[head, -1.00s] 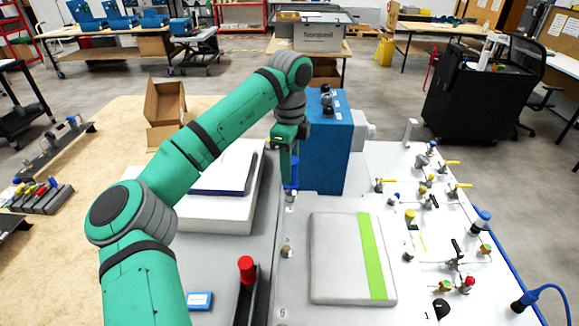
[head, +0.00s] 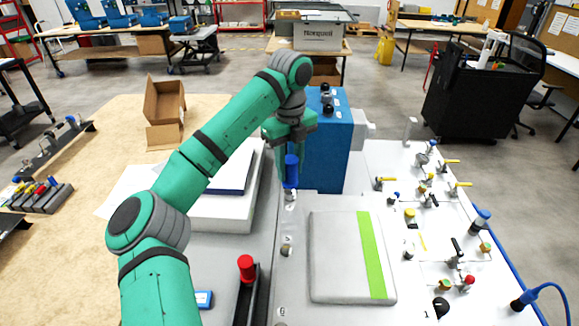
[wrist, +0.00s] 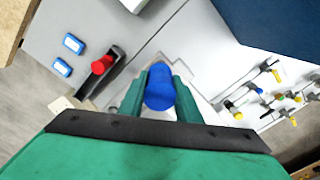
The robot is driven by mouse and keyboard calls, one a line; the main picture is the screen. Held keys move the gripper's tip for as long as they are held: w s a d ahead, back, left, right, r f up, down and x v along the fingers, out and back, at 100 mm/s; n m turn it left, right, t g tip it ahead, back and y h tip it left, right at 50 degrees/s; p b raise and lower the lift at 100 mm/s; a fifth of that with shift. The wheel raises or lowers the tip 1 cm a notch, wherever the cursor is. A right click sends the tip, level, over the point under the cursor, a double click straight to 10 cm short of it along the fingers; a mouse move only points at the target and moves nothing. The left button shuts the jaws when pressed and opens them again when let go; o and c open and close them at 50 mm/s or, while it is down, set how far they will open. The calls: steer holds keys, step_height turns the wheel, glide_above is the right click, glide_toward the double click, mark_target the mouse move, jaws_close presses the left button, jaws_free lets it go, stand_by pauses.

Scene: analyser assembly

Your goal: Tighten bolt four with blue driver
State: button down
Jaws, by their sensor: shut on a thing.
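The blue driver (head: 291,172) stands upright at the left edge of the grey analyser plate, in front of the blue box. My gripper (head: 290,155) points down and is shut on its handle. In the wrist view the driver's blue handle (wrist: 160,88) sits between my two green fingers (wrist: 160,95). The driver's lower end meets a bolt fitting (head: 290,195) on the plate; I cannot see exactly how its tip sits on the bolt head. Another bolt fitting (head: 286,250) is nearer on the same edge. The number labels are too small to read surely.
The blue box (head: 328,150) stands close behind and right of my gripper. A red-handled driver (head: 246,268) stands in a black holder at the front. A grey pad with a green stripe (head: 335,255) lies on the plate. Valves and knobs (head: 410,215) fill the right panel.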

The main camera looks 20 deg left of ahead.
steer(key=m, duration=0.5)
steer(key=shift+d+m, duration=0.15)
steer(key=shift+m, duration=0.15)
steer(key=m, duration=0.5)
steer(key=c, duration=1.4)
jaws_free()
steer(key=shift+m, duration=0.3)
steer(key=shift+c, duration=0.2)
